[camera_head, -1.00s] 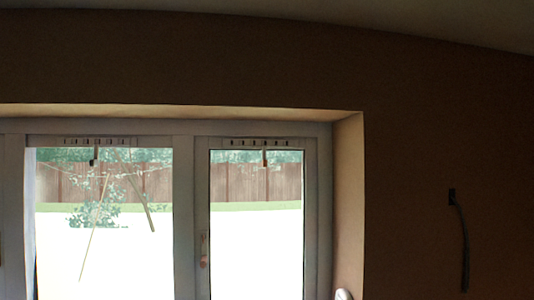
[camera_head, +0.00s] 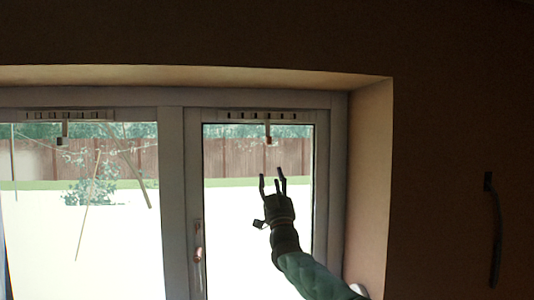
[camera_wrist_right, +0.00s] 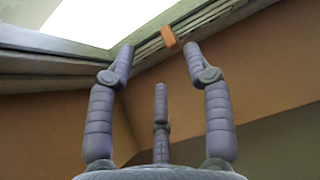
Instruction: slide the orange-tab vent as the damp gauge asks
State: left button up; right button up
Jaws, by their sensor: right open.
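The right window's vent (camera_head: 245,116) is a slotted strip along the top of its frame. A small stem hangs from it, with an orange-brown tab (camera_head: 268,141) at its end. In the right wrist view the orange tab (camera_wrist_right: 170,37) shows just beyond and between the fingertips. My right gripper (camera_head: 272,175) is raised in front of the right pane, below the tab in the picture. Its fingers are spread and empty, and I see no contact with the tab. My left gripper is not in view. I cannot make out a damp gauge.
The left window has a similar vent (camera_head: 70,115) with a hanging pale tab (camera_head: 64,138). A window handle (camera_head: 198,250) sits on the middle frame. The reveal wall (camera_head: 368,190) stands right of my arm. A dark cable (camera_head: 496,240) hangs on the right wall.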

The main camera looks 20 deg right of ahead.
notch_tip(320, 180, up, 3)
jog(key=s, duration=0.2)
jog(key=p, duration=0.8)
send_near(268, 128)
jog(key=w+d, duration=0.1)
jog(key=w, duration=0.3)
jog(key=shift+d+r+h+p, duration=0.25)
jog(key=shift+r+h+p, duration=0.05)
jog(key=shift+r+p, duration=0.25)
grip_shut()
